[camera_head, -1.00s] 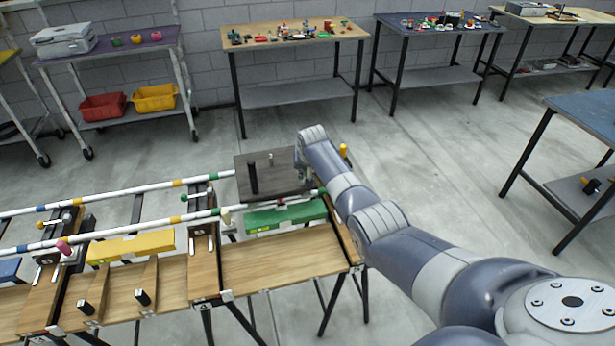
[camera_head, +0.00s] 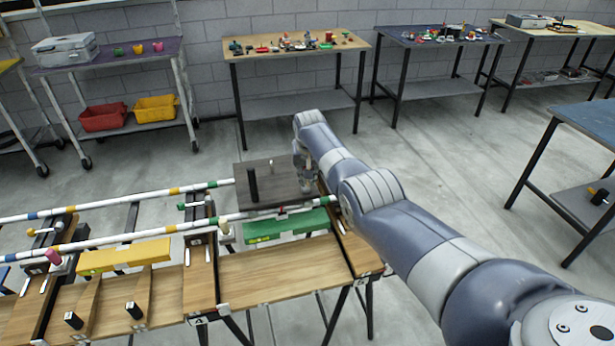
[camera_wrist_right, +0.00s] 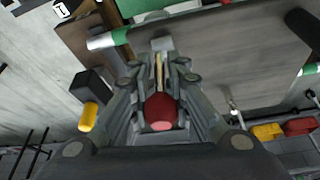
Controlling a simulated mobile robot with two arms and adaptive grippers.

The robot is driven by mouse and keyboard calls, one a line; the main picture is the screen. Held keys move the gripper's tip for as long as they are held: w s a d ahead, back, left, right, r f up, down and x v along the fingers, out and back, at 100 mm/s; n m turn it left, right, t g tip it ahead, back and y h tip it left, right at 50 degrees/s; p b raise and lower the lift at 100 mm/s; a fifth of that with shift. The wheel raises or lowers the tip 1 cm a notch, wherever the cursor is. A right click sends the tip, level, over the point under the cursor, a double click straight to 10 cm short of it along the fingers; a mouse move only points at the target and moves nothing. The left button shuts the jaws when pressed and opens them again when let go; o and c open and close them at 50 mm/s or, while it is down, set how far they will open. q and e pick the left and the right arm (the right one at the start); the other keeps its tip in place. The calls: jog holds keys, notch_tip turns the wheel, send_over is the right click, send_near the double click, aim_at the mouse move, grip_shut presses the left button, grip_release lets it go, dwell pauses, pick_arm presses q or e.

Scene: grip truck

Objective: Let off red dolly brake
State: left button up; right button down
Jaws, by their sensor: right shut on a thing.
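The dolly shows as a dark grey flat deck (camera_head: 272,196) with a black upright post (camera_head: 252,182), sitting across the white rails (camera_head: 140,232) at their right end. My right gripper (camera_head: 303,176) is at the deck's right edge, partly hidden by its own arm. In the right wrist view the gripper (camera_wrist_right: 160,78) is closed around a red knob (camera_wrist_right: 162,112), with a thin pale lever between the fingers. The dark deck (camera_wrist_right: 215,65) lies beyond the fingers. Whether the brake is on or off cannot be told. My left gripper is not in view.
A yellow-tipped black peg (camera_wrist_right: 90,105) stands close to the gripper. Cluttered tables line the back wall; the floor behind the dolly is clear.

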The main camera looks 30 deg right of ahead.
jog(key=c, duration=1.6)
grip_release()
jog(key=shift+f, duration=0.1)
jog(key=shift+c, duration=0.2)
jog(key=v, duration=1.2)
jog(key=shift+w, duration=0.1)
